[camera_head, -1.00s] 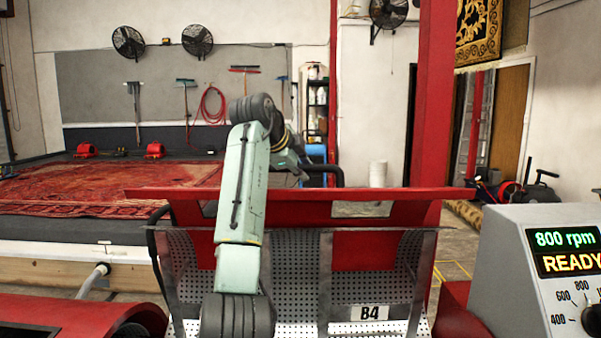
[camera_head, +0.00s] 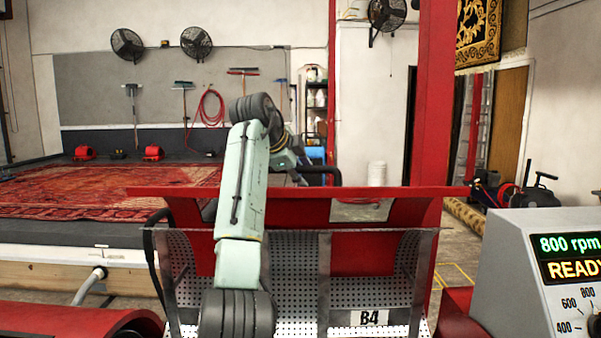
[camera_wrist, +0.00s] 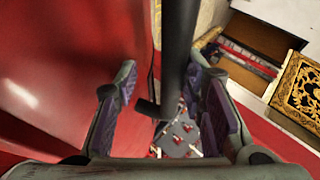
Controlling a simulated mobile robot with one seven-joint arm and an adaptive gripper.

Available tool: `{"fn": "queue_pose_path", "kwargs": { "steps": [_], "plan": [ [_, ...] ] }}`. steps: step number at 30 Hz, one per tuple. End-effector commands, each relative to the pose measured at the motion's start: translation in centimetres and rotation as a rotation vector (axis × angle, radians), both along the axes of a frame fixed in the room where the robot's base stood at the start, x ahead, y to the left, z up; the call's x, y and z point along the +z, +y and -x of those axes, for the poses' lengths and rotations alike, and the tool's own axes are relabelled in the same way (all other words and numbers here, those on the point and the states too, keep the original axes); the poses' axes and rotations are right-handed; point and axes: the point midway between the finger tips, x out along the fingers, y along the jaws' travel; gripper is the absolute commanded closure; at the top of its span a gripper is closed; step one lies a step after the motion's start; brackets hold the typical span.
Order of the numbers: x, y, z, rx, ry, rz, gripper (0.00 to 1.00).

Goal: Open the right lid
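A wide red lid panel (camera_head: 290,210) stands raised across the middle of the head view, above perforated metal panels. I cannot tell for sure whether this is the right lid. A black bar handle (camera_head: 325,170) shows behind its top edge. My gripper (camera_head: 300,172) is at the handle, beyond the panel and partly hidden by my arm. In the wrist view, my gripper (camera_wrist: 160,75) has its fingers apart, with the dark bar (camera_wrist: 180,45) between them, closer to the right finger. A gap shows on the left side of the bar. A glossy red surface (camera_wrist: 60,80) fills the left.
A grey control console (camera_head: 510,270) reading 800 rpm and READY stands close at right. A red cover (camera_head: 75,315) is at lower left. A red post (camera_head: 431,110) rises behind the panel. A rug (camera_head: 100,190) lies on a platform at back left.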

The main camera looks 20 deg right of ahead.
Motion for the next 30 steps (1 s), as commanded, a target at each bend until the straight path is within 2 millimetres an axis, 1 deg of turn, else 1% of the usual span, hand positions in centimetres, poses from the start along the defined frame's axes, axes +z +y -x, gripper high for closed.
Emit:
{"fn": "queue_pose_path", "kwargs": {
  "steps": [11,16,24,30],
  "plan": [
    [0.4,0.3,0.2,0.001,-0.002,0.001,0.62],
    [2.0,1.8,1.6,0.002,-0.004,0.002,0.62],
    [5.6,4.9,4.8,0.000,-0.004,0.002,0.62],
    [7.2,6.3,6.2,0.002,-0.001,0.001,0.62]
  ]
}}
